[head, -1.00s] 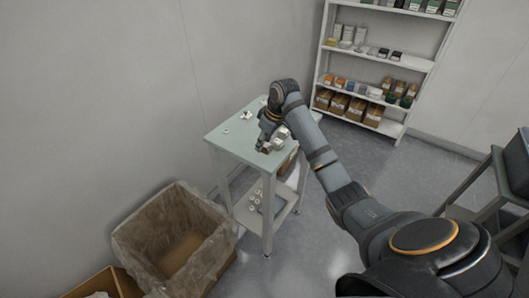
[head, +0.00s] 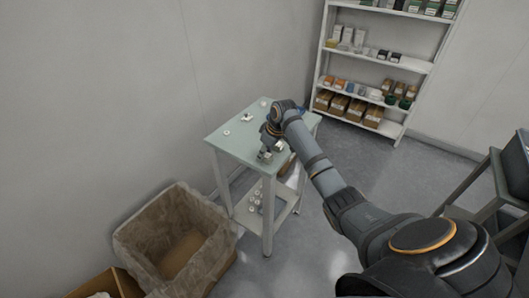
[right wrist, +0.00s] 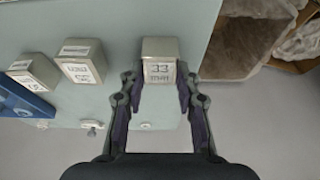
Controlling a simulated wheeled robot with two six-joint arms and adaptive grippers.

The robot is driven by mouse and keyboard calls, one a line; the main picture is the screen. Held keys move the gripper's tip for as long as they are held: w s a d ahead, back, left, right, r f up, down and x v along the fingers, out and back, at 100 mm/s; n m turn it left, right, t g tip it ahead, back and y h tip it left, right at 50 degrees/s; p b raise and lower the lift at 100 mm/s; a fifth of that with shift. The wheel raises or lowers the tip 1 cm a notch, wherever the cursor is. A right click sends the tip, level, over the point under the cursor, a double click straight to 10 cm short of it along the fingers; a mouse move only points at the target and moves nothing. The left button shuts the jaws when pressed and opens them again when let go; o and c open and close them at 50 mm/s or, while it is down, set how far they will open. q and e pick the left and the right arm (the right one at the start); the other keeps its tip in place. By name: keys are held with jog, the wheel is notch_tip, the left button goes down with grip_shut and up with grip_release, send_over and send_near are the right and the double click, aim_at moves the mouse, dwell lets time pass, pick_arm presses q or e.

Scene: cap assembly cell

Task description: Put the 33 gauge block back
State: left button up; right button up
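The 33 gauge block (right wrist: 159,71) is a small grey block with a white "33 mm" label, on the pale green table top (right wrist: 112,20). My right gripper (right wrist: 159,76) is over the table, with one finger on each side of the 33 block. The fingers stand close to its sides, and a thin gap seems to show. In the head view my right gripper (head: 270,148) is low at the table's front right part. The underside of the block is hidden. My left gripper is not in view.
Two other labelled grey blocks (right wrist: 80,62) (right wrist: 34,71) and a blue item (right wrist: 20,100) lie to the left in the wrist view. A lined box (head: 180,245) stands left of the table. A stocked shelf (head: 385,65) stands behind.

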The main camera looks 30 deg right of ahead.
jog(key=o, duration=0.3)
jog(key=shift+o, duration=0.2)
jog(key=v, duration=1.2)
jog(key=shift+r+b, duration=0.2)
jog(key=shift+b, duration=0.15)
